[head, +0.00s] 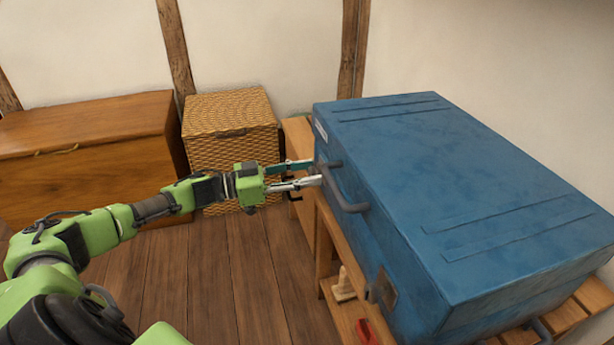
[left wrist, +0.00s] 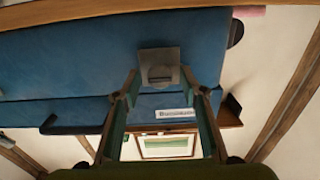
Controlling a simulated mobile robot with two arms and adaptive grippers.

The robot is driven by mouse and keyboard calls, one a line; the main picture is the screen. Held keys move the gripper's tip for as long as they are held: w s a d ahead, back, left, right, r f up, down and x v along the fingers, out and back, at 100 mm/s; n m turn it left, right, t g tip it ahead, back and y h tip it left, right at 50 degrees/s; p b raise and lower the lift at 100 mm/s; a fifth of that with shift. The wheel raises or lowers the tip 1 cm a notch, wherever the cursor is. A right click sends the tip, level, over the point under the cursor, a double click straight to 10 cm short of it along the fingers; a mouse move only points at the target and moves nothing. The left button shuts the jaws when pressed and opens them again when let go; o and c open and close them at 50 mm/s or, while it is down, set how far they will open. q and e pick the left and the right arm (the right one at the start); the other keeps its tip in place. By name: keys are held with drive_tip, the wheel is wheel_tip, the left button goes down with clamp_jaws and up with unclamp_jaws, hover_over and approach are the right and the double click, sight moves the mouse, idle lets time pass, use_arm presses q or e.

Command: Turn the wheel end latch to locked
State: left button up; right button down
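The blue case (head: 465,165) lies on a slatted wooden bench. In the left wrist view, a grey square latch plate (left wrist: 172,55) with a small rounded turning piece (left wrist: 160,74) is on the case's side, near a white label. A dark round part, possibly a wheel (left wrist: 236,33), shows at that end. My left gripper (head: 313,172) reaches the case's far left end. Its fingers are apart on either side of the turning piece in the left wrist view (left wrist: 160,82); contact cannot be told. The fingers hide this latch in the head view. A second latch plate (head: 387,291) is nearer. My right gripper is out of view.
A grey carry handle (head: 345,195) sticks out beside my left gripper. A wicker box (head: 230,115) and wooden chest (head: 85,150) stand behind the arm. A red item (head: 366,331) and a small wooden item (head: 343,287) are below the case. Floor is clear at left.

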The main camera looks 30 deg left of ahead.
use_arm(q)
drive_tip(key=shift+w+d, duration=0.15)
drive_tip(key=shift+d, duration=0.05)
drive_tip(key=c, duration=1.1)
